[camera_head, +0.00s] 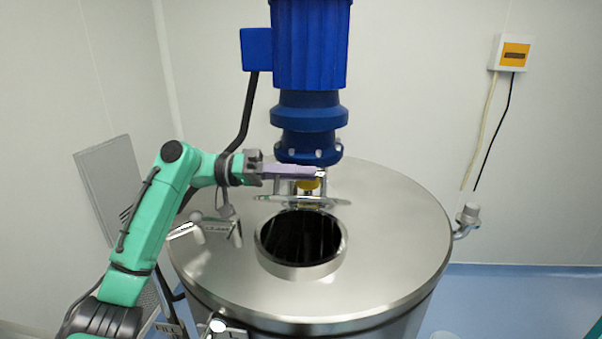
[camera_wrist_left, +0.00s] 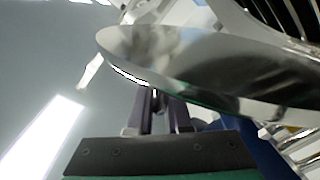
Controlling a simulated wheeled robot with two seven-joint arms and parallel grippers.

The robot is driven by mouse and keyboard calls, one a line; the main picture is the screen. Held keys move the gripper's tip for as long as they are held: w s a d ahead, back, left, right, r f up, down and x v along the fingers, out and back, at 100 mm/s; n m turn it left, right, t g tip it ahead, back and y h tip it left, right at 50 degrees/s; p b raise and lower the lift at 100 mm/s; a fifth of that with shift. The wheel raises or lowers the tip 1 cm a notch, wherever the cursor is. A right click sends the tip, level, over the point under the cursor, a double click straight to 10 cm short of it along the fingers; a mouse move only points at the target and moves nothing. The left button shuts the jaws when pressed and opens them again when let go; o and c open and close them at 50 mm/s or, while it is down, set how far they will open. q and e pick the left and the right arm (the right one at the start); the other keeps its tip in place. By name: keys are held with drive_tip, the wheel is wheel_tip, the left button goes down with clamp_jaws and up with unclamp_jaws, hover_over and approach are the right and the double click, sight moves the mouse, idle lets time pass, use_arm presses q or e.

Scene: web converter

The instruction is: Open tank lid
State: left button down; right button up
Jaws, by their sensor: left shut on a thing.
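The tank lid (camera_head: 275,199) is raised at the back rim of the round tank opening (camera_head: 300,243), seen nearly edge-on. The dark inside of the opening shows. In the left wrist view the lid (camera_wrist_left: 205,65) is a large shiny disc crossing close over my fingers. My left gripper (camera_head: 318,173) reaches in from the left, behind and above the lid's edge, below the blue motor. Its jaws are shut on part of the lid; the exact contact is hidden. The fingers also show in the left wrist view (camera_wrist_left: 155,108). My right gripper is out of view.
The steel tank top (camera_head: 390,235) surrounds the opening. A blue motor (camera_head: 310,50) stands close above my left gripper. Metal fittings (camera_head: 205,228) are left of the opening, and a pipe fitting (camera_head: 466,218) is at the tank's right edge. The tank top's right side is clear.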

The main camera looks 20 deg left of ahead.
sight(304, 145)
use_arm(q)
drive_tip(key=shift+r, duration=0.15)
idle(0.8)
drive_tip(key=shift+w+a+r+b, duration=0.15)
drive_tip(key=shift+w+r, duration=0.25)
drive_tip(key=shift+w, duration=0.1)
drive_tip(key=shift+w+a+r+b, duration=0.1)
drive_tip(key=shift+w+r+b, duration=0.05)
drive_tip(key=shift+w+r, duration=0.25)
drive_tip(key=w+n, duration=0.1)
drive_tip(key=w+r+n, duration=0.1)
drive_tip(key=w+a+n, duration=0.1)
drive_tip(key=w, duration=0.1)
drive_tip(key=shift+r+p, duration=0.25)
drive_tip(key=shift+p, duration=0.05)
drive_tip(key=shift+w+a+n, duration=0.15)
drive_tip(key=shift+w+n, duration=0.4)
drive_tip(key=shift+n, duration=0.15)
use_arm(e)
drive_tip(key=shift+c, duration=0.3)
